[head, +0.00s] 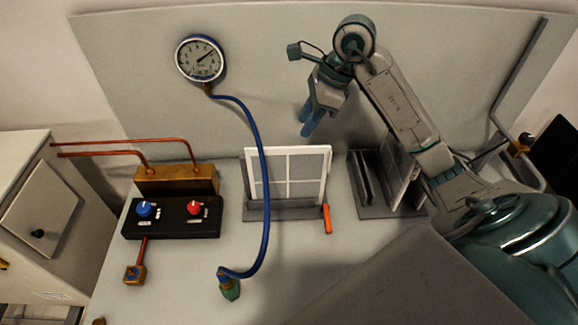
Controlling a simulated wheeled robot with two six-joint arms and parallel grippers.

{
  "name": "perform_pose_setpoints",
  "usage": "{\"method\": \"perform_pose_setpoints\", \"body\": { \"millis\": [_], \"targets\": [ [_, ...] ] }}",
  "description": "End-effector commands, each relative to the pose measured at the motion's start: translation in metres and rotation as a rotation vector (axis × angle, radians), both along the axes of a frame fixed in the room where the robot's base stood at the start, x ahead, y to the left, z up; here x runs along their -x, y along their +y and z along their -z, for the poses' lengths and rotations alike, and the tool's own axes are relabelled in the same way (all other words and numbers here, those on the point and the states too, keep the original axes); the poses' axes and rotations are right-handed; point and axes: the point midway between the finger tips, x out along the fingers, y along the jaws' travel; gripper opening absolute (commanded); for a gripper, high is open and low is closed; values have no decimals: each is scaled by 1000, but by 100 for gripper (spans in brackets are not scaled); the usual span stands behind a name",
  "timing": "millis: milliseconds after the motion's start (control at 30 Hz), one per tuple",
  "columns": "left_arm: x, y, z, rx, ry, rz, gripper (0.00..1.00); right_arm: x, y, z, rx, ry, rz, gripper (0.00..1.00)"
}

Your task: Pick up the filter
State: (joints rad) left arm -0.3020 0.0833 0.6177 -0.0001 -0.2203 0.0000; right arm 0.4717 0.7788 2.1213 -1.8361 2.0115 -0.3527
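A white-framed panel with a grey, cross-divided face, likely the filter (288,175), stands upright in a dark grey slotted holder (285,211) at the middle of the bench. A second panel (396,172), seen nearly edge-on, stands in another grey holder (365,186) to the right, partly hidden by my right arm. My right gripper (308,124) hangs above and behind the first panel's top right, fingers pointing down, apart from both panels. Its blue fingers look close together and their gap is unclear; I see nothing held. My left gripper is out of view.
A gauge (201,59) on the back panel has a blue hose (265,170) passing in front of the framed panel. A black box with blue and red knobs (172,218) sits left. An orange handle (327,219) is beside the holder. The front bench is partly clear.

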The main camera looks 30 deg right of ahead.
Motion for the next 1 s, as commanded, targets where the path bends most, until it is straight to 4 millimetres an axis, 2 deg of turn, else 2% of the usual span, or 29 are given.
{"method": "perform_pose_setpoints", "body": {
  "millis": [33, 200, 467, 700, 833, 1000],
  "targets": [
    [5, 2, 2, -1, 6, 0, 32, -1, 4, 10, -4, 4, -2, 33],
    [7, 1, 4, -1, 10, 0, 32, -7, 13, 34, -6, 5, -1, 33],
    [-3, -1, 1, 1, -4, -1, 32, -12, 20, 50, -6, 4, 0, 33],
    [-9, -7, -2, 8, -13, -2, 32, -21, 33, 80, -7, 6, 1, 33],
    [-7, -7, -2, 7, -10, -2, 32, -23, 36, 88, -6, 4, 0, 33],
    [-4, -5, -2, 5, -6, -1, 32, -23, 36, 89, -5, 2, -1, 33]
  ]
}}
